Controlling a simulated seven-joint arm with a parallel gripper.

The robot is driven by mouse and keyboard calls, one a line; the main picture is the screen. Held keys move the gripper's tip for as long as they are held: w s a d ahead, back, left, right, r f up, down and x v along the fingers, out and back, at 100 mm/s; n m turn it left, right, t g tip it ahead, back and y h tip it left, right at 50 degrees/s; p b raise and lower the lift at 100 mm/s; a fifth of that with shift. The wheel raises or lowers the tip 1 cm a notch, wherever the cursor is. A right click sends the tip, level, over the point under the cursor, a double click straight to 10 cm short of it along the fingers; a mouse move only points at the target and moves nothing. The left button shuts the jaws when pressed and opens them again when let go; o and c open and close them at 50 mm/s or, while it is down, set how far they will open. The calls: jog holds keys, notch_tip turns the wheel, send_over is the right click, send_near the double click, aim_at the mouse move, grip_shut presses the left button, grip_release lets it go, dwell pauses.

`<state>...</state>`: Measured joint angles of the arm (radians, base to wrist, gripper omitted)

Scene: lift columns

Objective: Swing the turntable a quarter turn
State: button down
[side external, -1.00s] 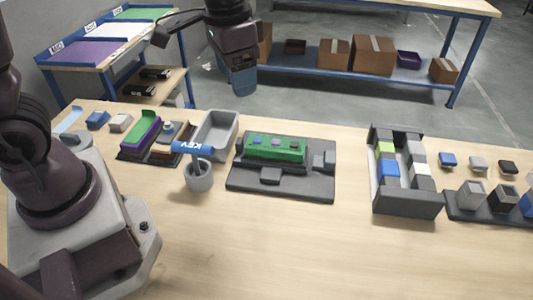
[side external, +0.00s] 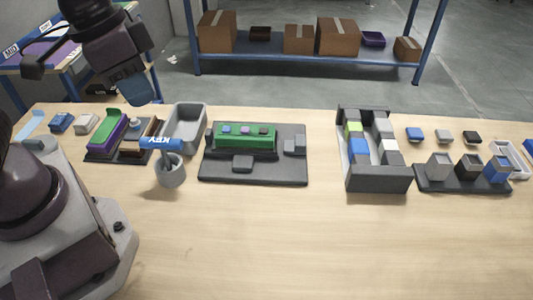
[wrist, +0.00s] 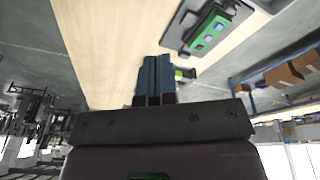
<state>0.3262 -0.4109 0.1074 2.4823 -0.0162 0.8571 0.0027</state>
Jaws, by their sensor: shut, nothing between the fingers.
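I cannot pick out a clear turntable. A dark grey plate (side external: 253,177) in the middle of the bench carries a long green block (side external: 245,143) with coloured pieces on top, and a grey block at its front. The plate (wrist: 172,37) and green block (wrist: 204,45) also show in the wrist view. My gripper (side external: 138,92) is raised at the left, above the back of the bench and apart from everything. In the wrist view its blue fingers (wrist: 156,75) are together with nothing between them.
A grey cup (side external: 171,172) holding a blue KEY-labelled piece (side external: 160,144) stands before a grey tray (side external: 204,130). A green and purple block (side external: 106,135) is left. A dark two-row rack (side external: 378,180) and small blocks are right. The front bench is clear.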

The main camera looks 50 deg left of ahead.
jog(key=w+d+f+m+g, duration=0.2)
jog(key=d+f, duration=0.3)
jog(key=f, duration=0.4)
jog(key=m+t+y, duration=0.2)
jog(key=m+t, duration=0.1)
jog(key=t, duration=0.4)
send_near(278, 175)
jog(key=x, duration=0.6)
jog(key=shift+w+f, duration=0.1)
jog(key=shift+w+a, duration=0.9)
jog(key=shift+a, duration=0.1)
jog(key=shift+w+a, duration=0.4)
